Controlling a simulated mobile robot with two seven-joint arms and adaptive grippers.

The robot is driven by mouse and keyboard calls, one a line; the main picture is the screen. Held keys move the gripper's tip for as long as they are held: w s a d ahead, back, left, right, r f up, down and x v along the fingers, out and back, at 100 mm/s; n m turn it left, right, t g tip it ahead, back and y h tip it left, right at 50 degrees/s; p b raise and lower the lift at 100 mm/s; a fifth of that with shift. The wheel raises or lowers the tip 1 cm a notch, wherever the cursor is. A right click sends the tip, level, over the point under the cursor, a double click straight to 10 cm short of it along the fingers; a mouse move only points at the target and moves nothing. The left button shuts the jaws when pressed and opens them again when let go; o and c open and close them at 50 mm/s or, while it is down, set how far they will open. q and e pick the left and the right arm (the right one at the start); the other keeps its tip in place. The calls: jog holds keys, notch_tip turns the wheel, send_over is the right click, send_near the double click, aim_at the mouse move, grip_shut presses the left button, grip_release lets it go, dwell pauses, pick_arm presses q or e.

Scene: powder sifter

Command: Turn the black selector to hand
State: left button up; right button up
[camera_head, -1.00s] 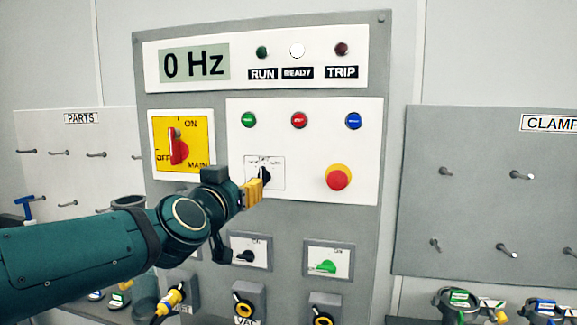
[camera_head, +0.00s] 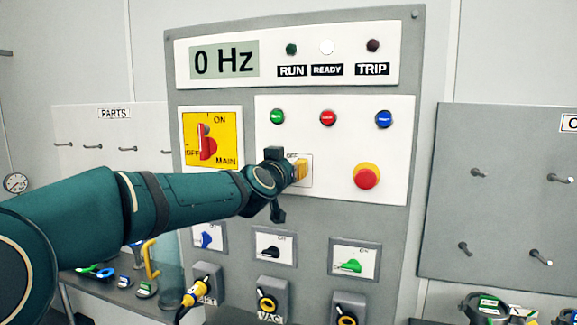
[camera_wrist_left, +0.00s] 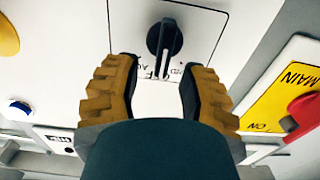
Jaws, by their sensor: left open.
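The black selector (camera_wrist_left: 164,40) shows in the left wrist view, at the top middle on its white plate (camera_wrist_left: 205,22). In that view it lies just beyond my left gripper (camera_wrist_left: 160,70), between the lines of its two yellow ridged fingers. The fingers are open and do not appear to touch it. In the head view my left gripper (camera_head: 301,170) is at the selector's plate (camera_head: 306,182), and it hides the selector. The lettering on the plate is partly covered, with "OFF" readable above the gripper. My right gripper is not seen.
The red emergency button (camera_head: 367,176) is right of the gripper, and the yellow main switch (camera_head: 210,140) with a red handle is left. Green (camera_head: 277,117), red (camera_head: 328,118) and blue (camera_head: 384,119) buttons are above. Smaller selectors, including a green one (camera_head: 352,265), sit below.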

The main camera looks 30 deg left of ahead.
pick_arm(q)
jog(key=shift+w, duration=0.25)
jog(key=shift+c, duration=0.4)
grip_shut()
jog(key=shift+a, duration=0.1)
jog(key=shift+s+a+f+n+b, duration=0.1)
jog(key=shift+a+n+b, duration=0.35)
jog(key=shift+n, duration=1)
jog(key=shift+s+a+f+n+b, duration=0.15)
jog(key=shift+n+b, duration=0.65)
jog(key=shift+n, duration=0.7)
jog(key=shift+a+f+n+b, duration=0.1)
jog(key=shift+a+n+b, duration=0.35)
jog(key=shift+n, duration=1)
jog(key=shift+d, duration=0.2)
